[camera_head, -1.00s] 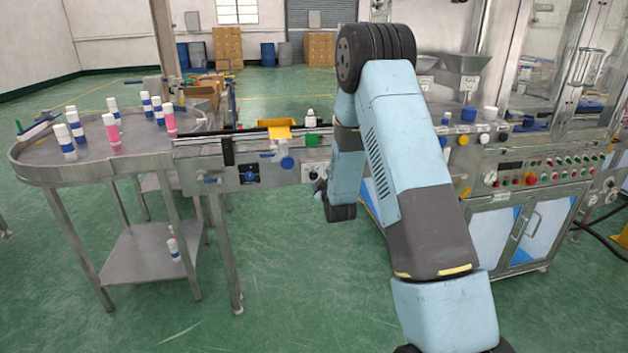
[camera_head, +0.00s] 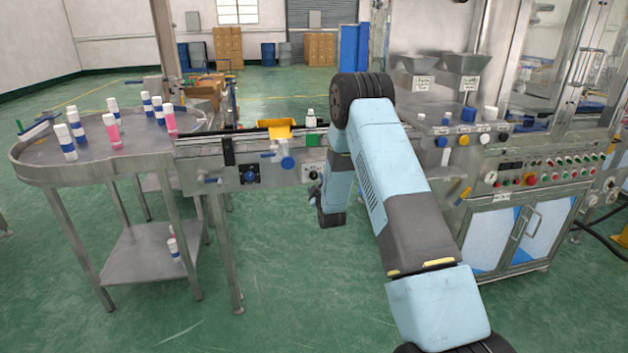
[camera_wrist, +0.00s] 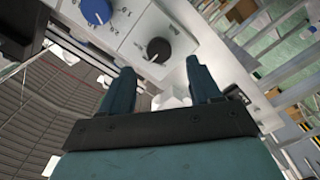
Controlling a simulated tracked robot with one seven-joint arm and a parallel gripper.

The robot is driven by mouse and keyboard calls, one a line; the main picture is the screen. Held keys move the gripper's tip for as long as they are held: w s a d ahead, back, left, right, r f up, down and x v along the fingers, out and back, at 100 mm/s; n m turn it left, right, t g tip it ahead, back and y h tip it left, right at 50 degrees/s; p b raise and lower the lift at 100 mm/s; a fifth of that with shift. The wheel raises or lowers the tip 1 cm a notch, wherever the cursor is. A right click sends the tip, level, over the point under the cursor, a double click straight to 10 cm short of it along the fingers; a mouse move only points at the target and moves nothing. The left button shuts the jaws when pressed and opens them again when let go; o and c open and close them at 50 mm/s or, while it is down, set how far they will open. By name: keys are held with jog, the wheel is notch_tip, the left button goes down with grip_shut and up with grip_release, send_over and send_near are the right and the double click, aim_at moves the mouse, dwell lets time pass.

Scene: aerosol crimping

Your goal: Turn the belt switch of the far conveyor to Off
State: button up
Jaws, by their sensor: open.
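The conveyor (camera_head: 225,180) runs from the round table toward the machine. A white plate on its front carries a black rotary knob (camera_head: 313,169), which also shows large in the wrist view (camera_wrist: 158,49). A blue knob (camera_wrist: 97,10) sits up and left of it in the wrist view. My gripper (camera_head: 314,193) is low in front of the black knob's plate in the head view. In the wrist view its two fingers (camera_wrist: 160,68) are apart and empty, with the black knob just beyond the gap between the tips.
A steel round table (camera_head: 35,155) with several white, blue and pink cans stands at the left. A blue switch (camera_head: 250,175) and a blue round knob (camera_head: 288,162) are on the conveyor's front. The machine's button panel (camera_head: 540,170) is at the right. Green floor is clear in front.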

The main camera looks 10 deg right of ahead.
aim_at(313, 178)
jog(key=shift+w, duration=2.75)
jog(key=c, duration=1)
jog(key=shift+a, duration=0.15)
jog(key=shift+c, duration=0.2)
jog(key=shift+f+n, duration=0.1)
jog(key=shift+n, duration=0.2)
jog(key=n, duration=0.4)
jog(key=shift+f, duration=0.1)
jog(key=n, duration=0.5)
jog(key=shift+s+f, duration=0.1)
jog(key=shift+f, duration=0.05)
jog(key=shift+n, duration=0.4)
